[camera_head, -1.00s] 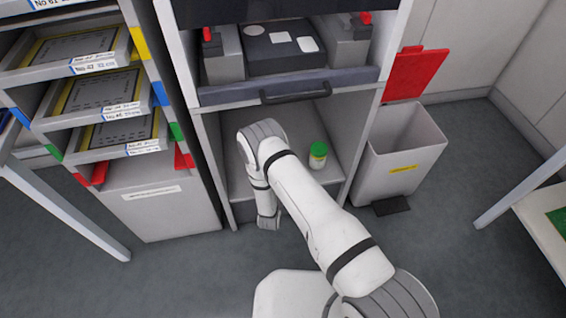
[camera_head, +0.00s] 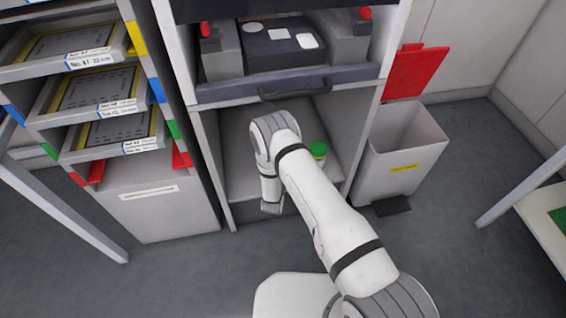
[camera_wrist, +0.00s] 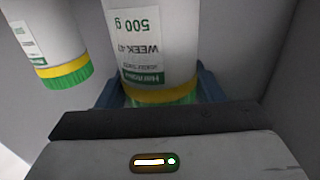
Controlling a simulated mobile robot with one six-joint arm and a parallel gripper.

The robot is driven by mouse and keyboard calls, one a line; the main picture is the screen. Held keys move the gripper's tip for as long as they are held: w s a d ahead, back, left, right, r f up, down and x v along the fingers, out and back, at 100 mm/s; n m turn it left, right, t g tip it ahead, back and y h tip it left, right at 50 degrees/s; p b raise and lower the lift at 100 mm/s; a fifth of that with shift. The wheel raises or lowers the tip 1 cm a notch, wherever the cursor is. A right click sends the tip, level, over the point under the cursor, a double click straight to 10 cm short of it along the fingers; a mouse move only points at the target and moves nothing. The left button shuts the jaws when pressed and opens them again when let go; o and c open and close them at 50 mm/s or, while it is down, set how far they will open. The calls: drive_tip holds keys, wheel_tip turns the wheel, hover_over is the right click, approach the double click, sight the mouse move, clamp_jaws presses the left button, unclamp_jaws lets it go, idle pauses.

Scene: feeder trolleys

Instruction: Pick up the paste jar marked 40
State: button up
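A white paste jar (camera_wrist: 150,45) with a green lid and yellow band shows upside down in the middle of the wrist view. Its label reads "500 g" and "WEEK 4" with an unclear second digit. My gripper (camera_wrist: 160,90) is open, its dark blue fingers on either side of this jar near the lid; I cannot tell if they touch it. A second similar jar (camera_wrist: 45,40) is at the left, outside the fingers; its label is too small to read. In the head view one green-lidded jar (camera_head: 318,152) shows right of my arm; the gripper is hidden there.
The jars stand in a cabinet bay (camera_head: 240,120) with close side walls, under a drawer with a dark handle (camera_head: 295,90). A grey bin (camera_head: 400,155) stands to the right. A tray rack (camera_head: 110,130) stands at the left.

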drive_tip(key=c, duration=0.9)
